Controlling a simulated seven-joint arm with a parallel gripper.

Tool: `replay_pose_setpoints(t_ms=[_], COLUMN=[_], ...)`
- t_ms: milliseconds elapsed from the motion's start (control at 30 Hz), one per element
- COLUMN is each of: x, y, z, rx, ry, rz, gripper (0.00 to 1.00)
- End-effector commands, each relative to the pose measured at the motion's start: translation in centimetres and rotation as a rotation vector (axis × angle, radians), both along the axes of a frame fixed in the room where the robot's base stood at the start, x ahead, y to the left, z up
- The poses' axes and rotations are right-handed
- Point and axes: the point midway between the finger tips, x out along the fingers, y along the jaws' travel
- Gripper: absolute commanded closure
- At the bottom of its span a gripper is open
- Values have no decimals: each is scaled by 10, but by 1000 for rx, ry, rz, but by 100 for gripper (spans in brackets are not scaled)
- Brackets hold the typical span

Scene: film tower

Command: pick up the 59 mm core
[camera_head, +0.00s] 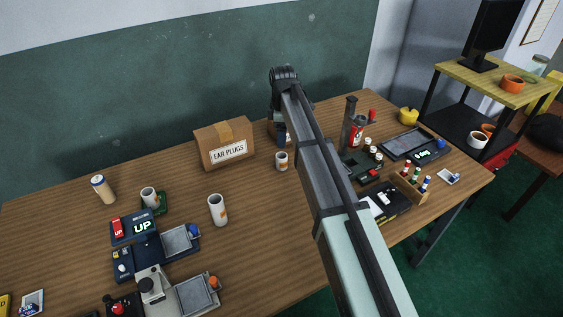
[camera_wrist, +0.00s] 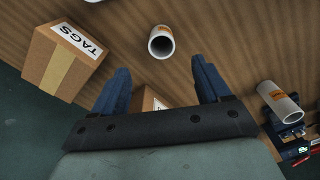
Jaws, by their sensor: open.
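Several white hollow cores with orange marks stand on the wooden table; I cannot read their sizes. One short core (camera_head: 281,161) stands just in front of my gripper (camera_head: 281,135), which is partly hidden by my arm. A taller core (camera_head: 217,210) stands left of it, and another core (camera_head: 150,197) is at the green item at the left. In the wrist view, a core with its open end showing (camera_wrist: 161,44) lies beyond the fingertips, apart from them. A second core (camera_wrist: 279,102) is at the right. My gripper (camera_wrist: 160,70) is open, with no core between its blue fingers.
The EAR PLUGS box (camera_head: 224,143) stands left of my gripper. The wrist view shows a TAGS box (camera_wrist: 64,62) at left and part of another box (camera_wrist: 150,101) between the fingers. Devices crowd the left and right of the table (camera_head: 265,235); its middle is fairly clear.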

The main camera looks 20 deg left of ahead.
Motion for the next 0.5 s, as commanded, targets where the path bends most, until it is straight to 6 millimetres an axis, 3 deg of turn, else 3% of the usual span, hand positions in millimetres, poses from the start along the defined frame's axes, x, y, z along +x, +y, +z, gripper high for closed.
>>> replay_pose_setpoints(t_ms=[200, 500], x=[-1, -1], y=[-1, 0], z=[-40, -66], rx=[0, 2], ry=[4, 2], rz=[1, 2], gripper=[24, 24])
